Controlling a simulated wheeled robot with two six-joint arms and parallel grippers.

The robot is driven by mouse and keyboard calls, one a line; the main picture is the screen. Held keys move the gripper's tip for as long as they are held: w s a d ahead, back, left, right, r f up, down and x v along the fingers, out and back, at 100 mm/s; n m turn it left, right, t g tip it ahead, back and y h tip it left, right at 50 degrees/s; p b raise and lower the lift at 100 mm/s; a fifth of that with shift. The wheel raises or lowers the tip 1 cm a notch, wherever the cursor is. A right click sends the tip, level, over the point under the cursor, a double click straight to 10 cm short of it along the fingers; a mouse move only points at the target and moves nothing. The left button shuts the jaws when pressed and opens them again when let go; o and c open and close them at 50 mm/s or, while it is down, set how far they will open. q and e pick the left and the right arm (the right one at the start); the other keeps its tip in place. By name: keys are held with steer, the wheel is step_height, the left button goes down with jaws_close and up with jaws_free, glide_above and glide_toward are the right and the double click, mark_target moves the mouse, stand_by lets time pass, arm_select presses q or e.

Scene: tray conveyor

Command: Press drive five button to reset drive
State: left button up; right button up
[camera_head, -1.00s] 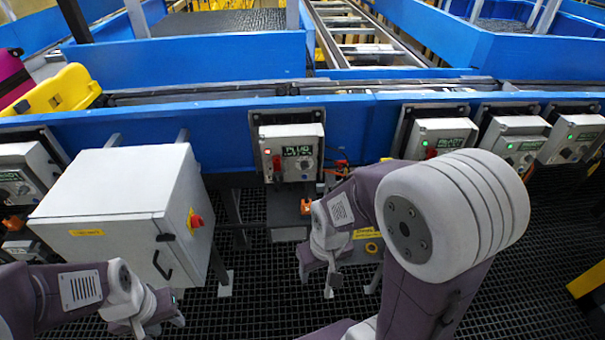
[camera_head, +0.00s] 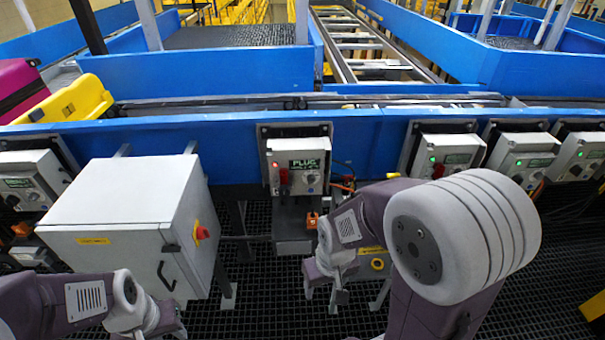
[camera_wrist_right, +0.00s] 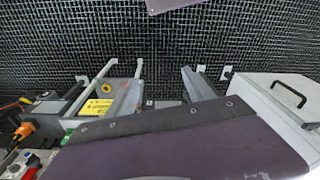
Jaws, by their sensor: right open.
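Grey drive boxes with small screens, lights and knobs are fixed along the blue conveyor side. The middle box (camera_head: 298,163) has a lit red light and a screen reading "PLUG". Three more drive boxes stand to the right: one (camera_head: 447,152) with a green light, a second (camera_head: 525,155) and a third (camera_head: 584,152). Another (camera_head: 30,178) is at the far left. I cannot read which is drive five. My right gripper (camera_head: 323,292) is open and empty, low in front of the middle box and apart from it. My left gripper (camera_head: 165,325) is at the bottom left; its jaws are unclear.
A large grey cabinet (camera_head: 120,200) with a red knob (camera_head: 202,232) stands between my left arm and the middle box. A yellow tray (camera_head: 62,103) and a magenta case (camera_head: 20,88) are on the far-left conveyor. The dark grid floor (camera_head: 265,315) is open below.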

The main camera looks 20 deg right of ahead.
stand_by(0.3)
jaws_close()
stand_by(1.0)
stand_by(0.5)
arm_select(q)
jaws_close()
